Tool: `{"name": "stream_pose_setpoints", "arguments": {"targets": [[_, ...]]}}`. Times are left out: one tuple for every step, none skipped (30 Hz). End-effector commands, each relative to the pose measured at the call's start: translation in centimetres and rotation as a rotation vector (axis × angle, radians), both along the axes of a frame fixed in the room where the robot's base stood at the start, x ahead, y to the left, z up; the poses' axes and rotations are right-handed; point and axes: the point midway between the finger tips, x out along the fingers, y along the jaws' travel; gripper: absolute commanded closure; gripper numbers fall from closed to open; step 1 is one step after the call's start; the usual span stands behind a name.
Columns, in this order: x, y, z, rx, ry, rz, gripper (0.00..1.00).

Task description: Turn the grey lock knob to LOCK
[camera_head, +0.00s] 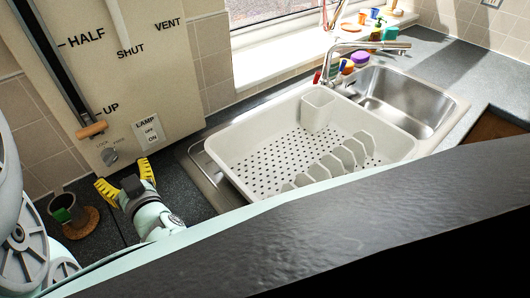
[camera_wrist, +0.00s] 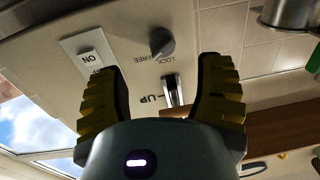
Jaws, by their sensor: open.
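The grey lock knob (camera_head: 110,156) sits low on the beige wall panel, under the words LOCK and FREE. In the wrist view the knob (camera_wrist: 162,42) shows upside down beside its lettering, ahead of and between my fingers. Which word it points to is too small to tell. My gripper (camera_head: 126,180) has yellow fingers spread wide, just below and in front of the panel. In the wrist view my gripper (camera_wrist: 161,65) is open and empty, apart from the knob.
A lamp switch (camera_head: 151,133) is right of the knob. A wooden slider handle (camera_head: 91,130) stands near UP, above left. A dark cup (camera_head: 64,208) stands on the counter at left. A white dish rack (camera_head: 235,145) and steel sink (camera_head: 415,95) lie to the right.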

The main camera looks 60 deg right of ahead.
Motion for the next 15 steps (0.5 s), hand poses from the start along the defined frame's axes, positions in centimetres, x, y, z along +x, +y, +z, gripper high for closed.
{"name": "stream_pose_setpoints", "arguments": {"targets": [[0.8,-0.1,0.3,-0.001,-0.003,0.003,0.33],[1.2,-0.1,0.4,-0.001,-0.004,0.004,0.33],[1.8,-0.2,0.5,0.0,-0.005,0.006,0.33],[2.2,-0.3,0.5,-0.001,-0.006,0.005,0.33],[2.5,-0.4,0.5,-0.002,-0.005,0.005,0.33],[3.1,-0.5,0.4,-0.002,-0.005,0.004,0.33],[3.5,-0.6,0.4,-0.001,-0.005,0.005,0.33],[3.9,-0.6,0.5,0.0,-0.006,0.006,0.33],[4.3,-0.7,0.5,0.0,-0.007,0.007,0.33],[4.6,-0.8,0.4,-0.001,-0.006,0.006,0.33],[4.8,-0.9,0.4,-0.002,-0.006,0.006,0.33],[5.2,-1.0,0.4,-0.003,-0.005,0.006,0.33],[5.4,-1.0,0.4,-0.003,-0.005,0.006,0.33],[5.6,-1.1,0.3,-0.002,-0.005,0.006,0.33],[5.9,-1.1,0.3,-0.002,-0.005,0.006,0.33]]}}
